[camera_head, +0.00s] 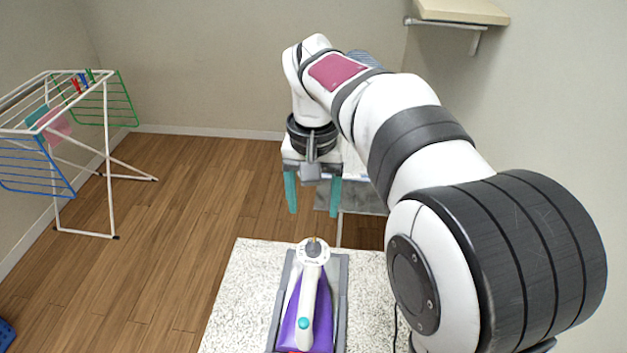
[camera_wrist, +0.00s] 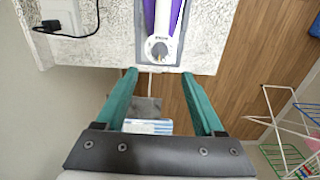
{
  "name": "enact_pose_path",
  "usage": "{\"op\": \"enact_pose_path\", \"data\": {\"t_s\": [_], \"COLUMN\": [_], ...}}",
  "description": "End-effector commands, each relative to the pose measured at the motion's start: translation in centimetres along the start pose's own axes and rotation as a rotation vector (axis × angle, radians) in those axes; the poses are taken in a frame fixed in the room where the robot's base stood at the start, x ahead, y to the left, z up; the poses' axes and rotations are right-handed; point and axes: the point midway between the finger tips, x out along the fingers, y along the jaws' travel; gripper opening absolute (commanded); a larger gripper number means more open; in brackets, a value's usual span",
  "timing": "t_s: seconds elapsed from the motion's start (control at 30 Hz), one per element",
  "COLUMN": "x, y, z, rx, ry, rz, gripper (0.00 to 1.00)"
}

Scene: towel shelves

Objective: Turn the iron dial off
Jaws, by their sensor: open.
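The iron (camera_head: 308,300) is purple and white and lies in a grey tray-like rest (camera_head: 341,290) on a white speckled board. Its round dial (camera_head: 313,251) is at the iron's far end, with a small pointer knob on it. In the wrist view the dial (camera_wrist: 157,49) shows at top centre, just beyond the fingertips. My gripper (camera_head: 313,208) has two teal fingers and is open and empty. It hangs past the far edge of the board, beyond the dial and apart from it. The fingers also show in the wrist view (camera_wrist: 158,72). The dial's setting is too small to read.
The speckled board (camera_head: 235,300) carries the iron. A black plug and cord sit in a white socket block (camera_wrist: 62,17). A drying rack (camera_head: 107,150) stands at the left on the wood floor. A wall shelf (camera_head: 460,12) is at upper right.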

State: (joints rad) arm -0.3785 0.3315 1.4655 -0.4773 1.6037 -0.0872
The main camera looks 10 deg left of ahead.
Motion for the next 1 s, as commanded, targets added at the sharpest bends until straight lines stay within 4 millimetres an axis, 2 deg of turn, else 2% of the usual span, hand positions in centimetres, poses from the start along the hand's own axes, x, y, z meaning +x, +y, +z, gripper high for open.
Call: {"op": "enact_pose_path", "data": {"t_s": [0.1,0.23,0.37,0.7,0.77,0.87,0.9,0.97,1.0], "x": [-2.9,-4.7,-5.2,-5.2,-5.2,-5.0,-4.5,-3.1,-1.9], "y": [0.0,0.0,0.0,0.0,0.6,4.0,5.8,8.2,9.4], "z": [-0.1,-0.1,0.0,0.0,0.6,4.1,6.5,10.5,13.2], "rx": [0.000,0.000,0.000,0.000,0.012,0.080,0.124,0.198,0.248], "ry": [0.004,0.001,0.000,-0.001,-0.005,-0.017,-0.024,-0.034,-0.040], "rz": [-0.002,0.000,0.000,0.000,-0.003,-0.023,-0.038,-0.062,-0.079], "gripper": [0.70,0.70,0.70,0.70,0.70,0.70,0.70,0.70,0.70]}}
